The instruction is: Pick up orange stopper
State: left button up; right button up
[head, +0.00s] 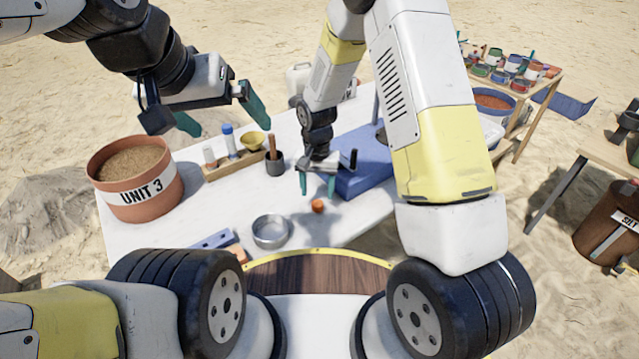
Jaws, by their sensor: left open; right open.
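The orange stopper (317,206) is a small rounded piece on the white table (190,232), right of the shallow metal bowl. My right gripper (318,190) points down just above the stopper, with its green fingers apart. I cannot tell whether the fingertips reach down beside the stopper; nothing is seen held. My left gripper (222,122) is raised over the table's left side, open, with its green fingers wide apart and nothing between them.
A metal bowl (270,231), a mortar with pestle (275,164) and a wooden tray of bottles (232,164) stand nearby. The UNIT 3 sand pot (137,193) is at left. A blue case (361,180) lies right of my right gripper.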

aim_at(318, 203)
notch_tip(318, 203, down, 6)
jog(key=shift+r, duration=0.1)
grip_shut()
dwell(0.4)
